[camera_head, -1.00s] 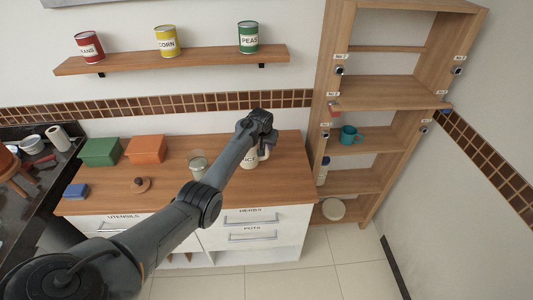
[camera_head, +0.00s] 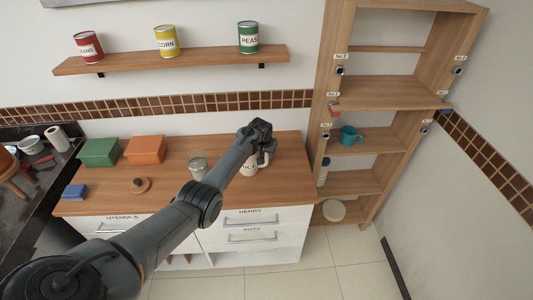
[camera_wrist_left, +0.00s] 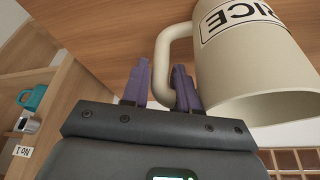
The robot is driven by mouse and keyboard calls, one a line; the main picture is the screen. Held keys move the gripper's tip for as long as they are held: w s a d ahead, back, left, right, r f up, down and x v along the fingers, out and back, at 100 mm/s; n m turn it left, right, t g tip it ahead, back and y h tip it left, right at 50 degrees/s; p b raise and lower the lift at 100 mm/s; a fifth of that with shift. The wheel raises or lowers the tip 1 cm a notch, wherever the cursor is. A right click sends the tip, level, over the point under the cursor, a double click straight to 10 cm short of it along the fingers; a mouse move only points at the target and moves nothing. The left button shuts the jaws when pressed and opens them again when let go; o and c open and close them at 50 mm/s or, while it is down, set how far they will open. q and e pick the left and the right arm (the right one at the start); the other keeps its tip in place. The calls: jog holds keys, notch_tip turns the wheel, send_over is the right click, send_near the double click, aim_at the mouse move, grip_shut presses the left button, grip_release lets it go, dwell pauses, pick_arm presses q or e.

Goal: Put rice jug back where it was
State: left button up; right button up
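The rice jug (camera_head: 249,168) is cream white with a black-framed RICE label. In the head view it is upright at the right part of the wooden counter (camera_head: 228,188), partly hidden by my left arm. My left gripper (camera_head: 263,158) is at the jug's handle. The jug's rim faces the camera side. I cannot tell whether its base touches the counter. My right gripper is not in view.
A glass jar (camera_head: 197,167) stands left of the jug. A tall shelf unit (camera_head: 318,120) with a teal mug (camera_head: 350,135) stands to the right.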

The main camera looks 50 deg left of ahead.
pick_arm(q)
jog(key=shift+o, duration=1.2)
jog(key=shift+s+d+r+p, duration=0.1)
jog(key=shift+r+p, duration=0.25)
jog(key=shift+r, duration=0.35)
jog(key=p+v, duration=0.2)
jog(key=v, duration=0.9)
jog(key=s+d+f+m, duration=0.3)
jog(key=s+d+f, duration=0.35)
jog(key=d, duration=0.35)
jog(key=s+d+f+m, duration=0.3)
jog(key=s+d+f, duration=0.2)
jog(key=s+d, duration=0.3)
jog(key=s+d+r+m+h, duration=0.2)
jog(key=s+d+r, duration=0.1)
jog(key=s+d, duration=1.5)
jog(key=shift+d+m+h, duration=0.3)
jog(key=shift+d+m, duration=0.1)
jog(key=shift+d, duration=0.45)
